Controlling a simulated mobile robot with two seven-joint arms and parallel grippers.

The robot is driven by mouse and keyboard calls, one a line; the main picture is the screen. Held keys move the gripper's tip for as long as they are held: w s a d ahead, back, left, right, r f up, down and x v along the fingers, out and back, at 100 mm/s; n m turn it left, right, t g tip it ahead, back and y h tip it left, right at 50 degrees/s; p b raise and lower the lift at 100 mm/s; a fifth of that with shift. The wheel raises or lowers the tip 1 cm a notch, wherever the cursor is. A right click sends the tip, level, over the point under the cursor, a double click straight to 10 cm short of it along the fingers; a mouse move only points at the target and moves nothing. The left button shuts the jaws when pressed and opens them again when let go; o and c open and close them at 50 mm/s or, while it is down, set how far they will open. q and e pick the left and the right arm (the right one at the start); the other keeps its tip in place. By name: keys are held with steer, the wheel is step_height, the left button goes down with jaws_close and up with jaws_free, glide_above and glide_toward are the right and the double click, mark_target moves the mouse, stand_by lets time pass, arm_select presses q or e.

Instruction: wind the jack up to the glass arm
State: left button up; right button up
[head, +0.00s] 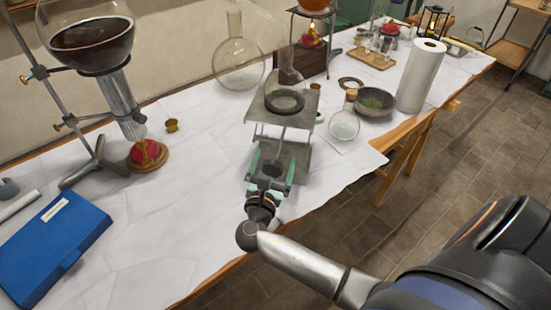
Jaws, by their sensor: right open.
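The jack (262,108) stands on the white-covered table, its grey top plate raised on legs above a lower plate. A dark ring (285,101) lies on the top plate. A clear glass arm (288,68) comes down above the ring; its lower end is hard to make out, so I cannot tell whether it touches. My right gripper (271,168) is at the near side of the jack, its green fingers apart around a dark part low on the jack's front, which may be its knob. The fingers partly hide the jack's base. My left gripper is out of view.
A blue case (48,243) lies front left. The table is clear between case and jack.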

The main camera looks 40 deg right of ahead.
steer(key=shift+c, duration=0.2)
steer(key=c, duration=1.3)
steer(key=shift+f+m+b, duration=0.1)
steer(key=shift+m+b, duration=0.2)
steer(key=shift+m, duration=0.5)
steer(key=shift+c, duration=0.2)
steer(key=shift+m, duration=0.8)
steer(key=o, duration=1.4)
